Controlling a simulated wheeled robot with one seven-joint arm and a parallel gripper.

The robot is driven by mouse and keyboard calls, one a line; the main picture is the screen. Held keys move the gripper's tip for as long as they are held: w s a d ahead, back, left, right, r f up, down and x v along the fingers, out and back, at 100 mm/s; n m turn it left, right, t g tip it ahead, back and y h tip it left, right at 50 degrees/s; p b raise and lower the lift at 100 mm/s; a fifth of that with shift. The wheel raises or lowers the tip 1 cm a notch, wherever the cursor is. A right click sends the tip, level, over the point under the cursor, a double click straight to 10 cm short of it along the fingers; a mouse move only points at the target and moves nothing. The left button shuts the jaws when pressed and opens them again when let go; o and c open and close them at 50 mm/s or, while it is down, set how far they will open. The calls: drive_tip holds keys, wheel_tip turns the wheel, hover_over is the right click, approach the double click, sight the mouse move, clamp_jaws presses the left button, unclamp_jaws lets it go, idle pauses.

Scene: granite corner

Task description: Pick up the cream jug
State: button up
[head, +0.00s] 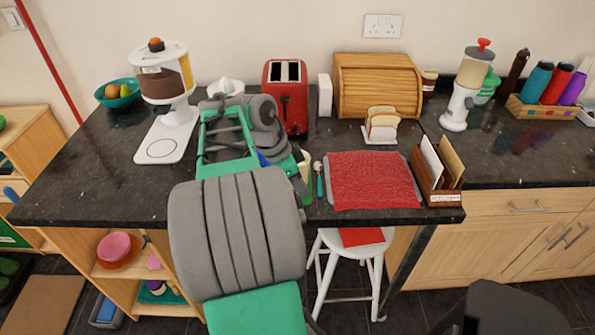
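I cannot make out a cream jug for certain. A pale greenish vessel (305,165) stands near the counter's front edge, left of the red mat, partly hidden by my arm. A small white object with a pointed top (226,87) stands behind my arm, its lower part hidden; it looks more like a juicer than a jug. My grey and green arm reaches over the front of the counter. My gripper's fingers are hidden behind the arm links, so neither their opening nor anything held shows.
A dark counter (90,180) carries a white dispenser (165,85), a red toaster (286,98), a bread bin (377,87), a toast rack (381,128), a red mat (375,180) and a letter holder (436,175). A spoon (319,180) lies left of the mat. A white stool (348,262) stands below.

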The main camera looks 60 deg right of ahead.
clamp_jaws()
drive_tip(key=shift+r, duration=0.15)
idle(1.2)
drive_tip(key=shift+r, duration=0.75)
drive_tip(key=s+a+r+p, duration=0.2)
drive_tip(key=s+a+r, duration=0.1)
drive_tip(key=a+r, duration=0.8)
drive_tip(key=shift+a+r+p, duration=0.15)
drive_tip(key=shift+a+p, duration=0.2)
drive_tip(key=shift+a, duration=0.95)
